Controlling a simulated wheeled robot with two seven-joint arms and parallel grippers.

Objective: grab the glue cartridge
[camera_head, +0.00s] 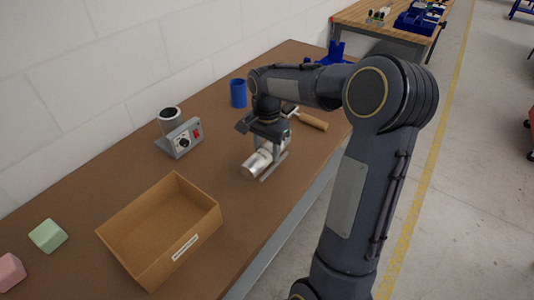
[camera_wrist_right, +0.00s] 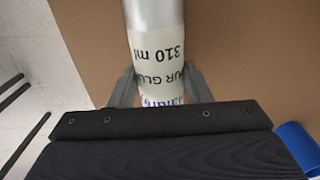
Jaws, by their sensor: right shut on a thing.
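The glue cartridge (camera_head: 255,164) is a silver and white tube on the brown bench, under my right gripper (camera_head: 268,162). In the right wrist view the cartridge (camera_wrist_right: 158,48) shows a white label reading "PUR GLUE 310 ml" and runs up out of the top of the picture. My right gripper (camera_wrist_right: 155,88) has one finger on each side of the cartridge and is shut on it. The gripper hides part of the cartridge in the head view. I cannot tell whether the cartridge touches the bench. My left gripper is not in view.
An open cardboard box (camera_head: 190,246) stands at the front of the bench (camera_head: 110,178). A wooden-handled tool (camera_head: 312,123) lies beyond my gripper. Green (camera_head: 48,235) and pink (camera_head: 9,271) foam blocks lie left.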

